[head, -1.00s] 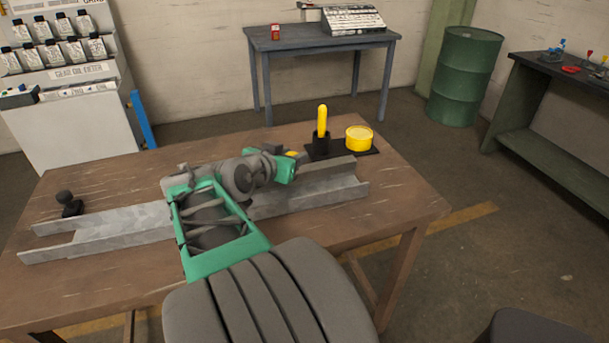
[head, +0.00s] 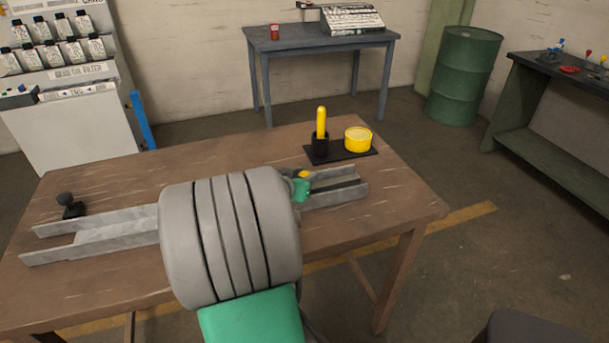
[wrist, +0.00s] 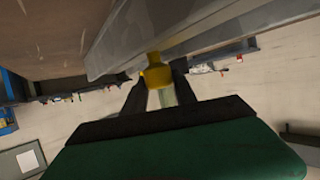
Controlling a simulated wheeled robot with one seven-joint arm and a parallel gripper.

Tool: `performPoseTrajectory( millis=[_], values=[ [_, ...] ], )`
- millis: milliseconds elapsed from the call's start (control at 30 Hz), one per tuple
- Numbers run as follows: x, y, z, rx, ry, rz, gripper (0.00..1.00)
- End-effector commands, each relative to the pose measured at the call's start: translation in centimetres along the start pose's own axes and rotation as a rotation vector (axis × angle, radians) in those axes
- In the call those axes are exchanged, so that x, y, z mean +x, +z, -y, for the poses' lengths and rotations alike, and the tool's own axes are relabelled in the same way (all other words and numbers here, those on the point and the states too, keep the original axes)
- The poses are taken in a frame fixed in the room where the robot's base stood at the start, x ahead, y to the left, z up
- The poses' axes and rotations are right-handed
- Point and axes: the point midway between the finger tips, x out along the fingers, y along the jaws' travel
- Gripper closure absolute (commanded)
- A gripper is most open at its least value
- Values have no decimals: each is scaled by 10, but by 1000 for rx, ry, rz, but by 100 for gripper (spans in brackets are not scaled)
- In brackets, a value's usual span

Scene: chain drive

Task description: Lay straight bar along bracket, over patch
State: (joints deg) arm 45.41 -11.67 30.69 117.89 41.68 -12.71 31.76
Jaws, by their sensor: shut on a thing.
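The bracket (head: 110,236) is a long grey metal channel lying across the table, its middle hidden behind my arm. My gripper (wrist: 157,82) is shut on a small yellow grip piece (wrist: 155,75), which also shows as a yellow spot in the head view (head: 302,174). The yellow piece seems to belong to the straight bar. A darker grey strip, likely this bar (head: 337,182), shows between the bracket's walls at its right end. I cannot tell whether it touches the floor of the channel. In the wrist view, long grey metal runs past the fingertips. I cannot make out the patch.
A black tray (head: 362,153) behind the bracket's right end holds a yellow-handled tool in a black cup (head: 320,143) and a yellow round tin (head: 357,139). A black knobbed object (head: 70,206) stands at the left. The front right of the wooden table (head: 385,205) is clear.

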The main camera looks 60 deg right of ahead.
Motion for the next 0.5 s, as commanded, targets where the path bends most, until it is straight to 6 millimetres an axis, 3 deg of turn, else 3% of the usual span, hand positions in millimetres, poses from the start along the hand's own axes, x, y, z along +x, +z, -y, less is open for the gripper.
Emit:
performPoseTrajectory(
  millis=[33, 67, 300, 500],
  values=[
    [1, -1, 1, 3, -1, -6, 100],
    [1, 2, 0, 0, 0, 0, 66],
    [0, 1, 0, 0, 0, 0, 46],
    [0, 1, 0, 0, 0, 0, 45]
  ],
)
